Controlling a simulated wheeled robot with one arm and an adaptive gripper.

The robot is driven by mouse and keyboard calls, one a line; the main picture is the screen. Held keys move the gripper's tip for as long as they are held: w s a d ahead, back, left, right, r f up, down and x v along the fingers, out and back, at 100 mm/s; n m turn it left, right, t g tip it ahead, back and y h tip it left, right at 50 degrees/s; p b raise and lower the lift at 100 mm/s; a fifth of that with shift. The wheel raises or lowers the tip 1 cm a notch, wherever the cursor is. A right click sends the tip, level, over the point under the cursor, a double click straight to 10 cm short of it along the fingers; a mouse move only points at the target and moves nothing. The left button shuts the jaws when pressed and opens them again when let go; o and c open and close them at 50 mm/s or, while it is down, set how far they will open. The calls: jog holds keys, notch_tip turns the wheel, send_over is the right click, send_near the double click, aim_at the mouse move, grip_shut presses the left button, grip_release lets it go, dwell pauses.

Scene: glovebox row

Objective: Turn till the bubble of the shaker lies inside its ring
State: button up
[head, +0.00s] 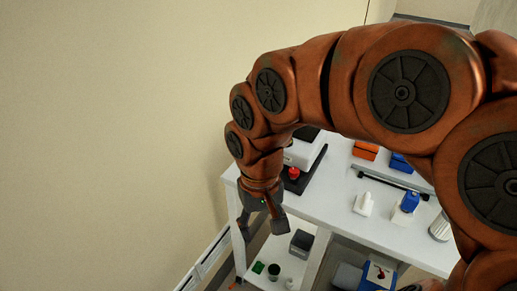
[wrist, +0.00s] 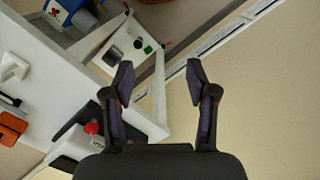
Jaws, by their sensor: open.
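A white device with a red knob (head: 293,172) on a dark base stands at the left end of the white bench, partly hidden by my arm; it may be the shaker. In the wrist view the same white device (wrist: 72,147) and its red knob are at the lower left. I cannot make out a bubble or ring in either view. My gripper (head: 268,221) points down past the bench's left end, apart from the device. In the wrist view my gripper (wrist: 160,82) has its fingers spread, with nothing between them.
The white bench (head: 330,205) carries orange and blue boxes and white bottles. A lower shelf holds a grey box (head: 301,243) and a small green item (head: 258,267). A bare wall (head: 110,150) is at left. Narrow floor lies between bench and wall.

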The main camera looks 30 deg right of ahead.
jog(key=w+d+r+m+t+p, duration=0.1)
jog(key=w+r+m+p, duration=0.15)
jog(key=w, duration=0.65)
jog(key=w+d+r+m+p, duration=0.2)
jog(key=w+m, duration=0.1)
jog(key=w, duration=0.6)
jog(key=w+d+f+m+p, duration=0.1)
jog(key=w+d+m, duration=0.1)
jog(key=w+d, duration=0.1)
jog(key=w+d+f+m+p, duration=0.1)
jog(key=w+d+m, duration=0.2)
jog(key=w+d+f+m+p, duration=0.1)
jog(key=w+d+f+m, duration=0.1)
jog(key=w+d, duration=0.1)
jog(key=shift+w+d+m, duration=0.25)
jog(key=shift+w+d, duration=0.1)
jog(key=shift+w, duration=0.2)
jog(key=shift+d+f, duration=0.15)
jog(key=shift+f+p, duration=1.7)
jog(key=shift+f, duration=2.1)
jog(key=shift+c, duration=0.3)
grip_shut()
